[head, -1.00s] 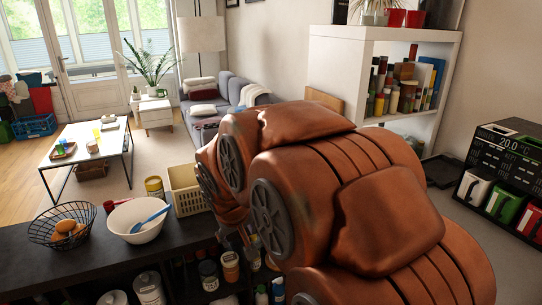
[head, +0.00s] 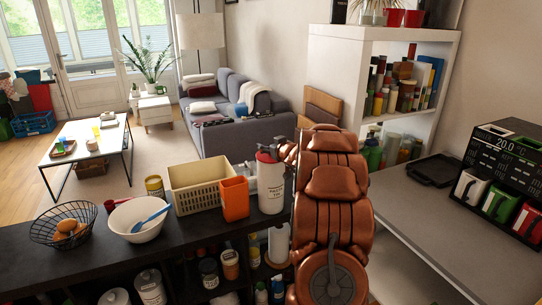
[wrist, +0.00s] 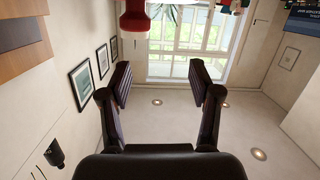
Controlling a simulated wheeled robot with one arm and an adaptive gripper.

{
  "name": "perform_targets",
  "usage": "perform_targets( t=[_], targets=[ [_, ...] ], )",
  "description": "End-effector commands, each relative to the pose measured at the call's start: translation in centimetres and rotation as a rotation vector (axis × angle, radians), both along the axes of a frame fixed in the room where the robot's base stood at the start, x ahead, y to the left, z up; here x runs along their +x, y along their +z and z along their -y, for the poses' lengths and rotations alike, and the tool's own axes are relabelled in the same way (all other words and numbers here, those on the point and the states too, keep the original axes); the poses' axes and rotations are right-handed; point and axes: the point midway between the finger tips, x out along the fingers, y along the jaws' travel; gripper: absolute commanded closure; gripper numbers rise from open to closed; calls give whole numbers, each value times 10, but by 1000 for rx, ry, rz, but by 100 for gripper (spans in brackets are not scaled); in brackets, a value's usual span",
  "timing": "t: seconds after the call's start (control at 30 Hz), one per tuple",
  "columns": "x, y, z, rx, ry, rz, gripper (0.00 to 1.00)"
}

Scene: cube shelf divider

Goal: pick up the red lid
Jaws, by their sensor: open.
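The red lid (head: 266,156) is on top of a white canister (head: 271,190), which stands upright on the dark counter in the head view. My arm reaches up just right of the canister, its end close beside the lid and partly covering that side. My gripper (wrist: 160,84) is open in the wrist view, with nothing between its two dark fingers. That view looks upside down, towards the windows. A red shape (wrist: 135,16) shows at its top edge, outside the fingers; I cannot tell whether it is the lid.
An orange bin (head: 234,199) and a cream basket (head: 197,189) stand left of the canister. A white bowl (head: 122,224) with a blue spoon and a wire basket (head: 45,232) are further left. A grey worktop (head: 440,225) lies right of my arm.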

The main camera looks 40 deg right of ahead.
Motion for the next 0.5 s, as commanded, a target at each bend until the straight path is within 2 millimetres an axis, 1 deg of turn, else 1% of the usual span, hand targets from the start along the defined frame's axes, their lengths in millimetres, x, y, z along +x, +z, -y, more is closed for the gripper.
perform_targets(
  t=[0.03, 0.1, 0.2, 0.33, 0.5],
  targets=[
    [-4, -8, 14, 9, 22, 26, 37],
    [-8, -14, 25, 15, 68, 72, 37],
    [-17, -23, 36, 31, 131, 128, 37],
    [-30, -34, 44, 52, 199, 179, 37],
    [-40, -42, 47, 72, 249, 215, 37]
  ],
)
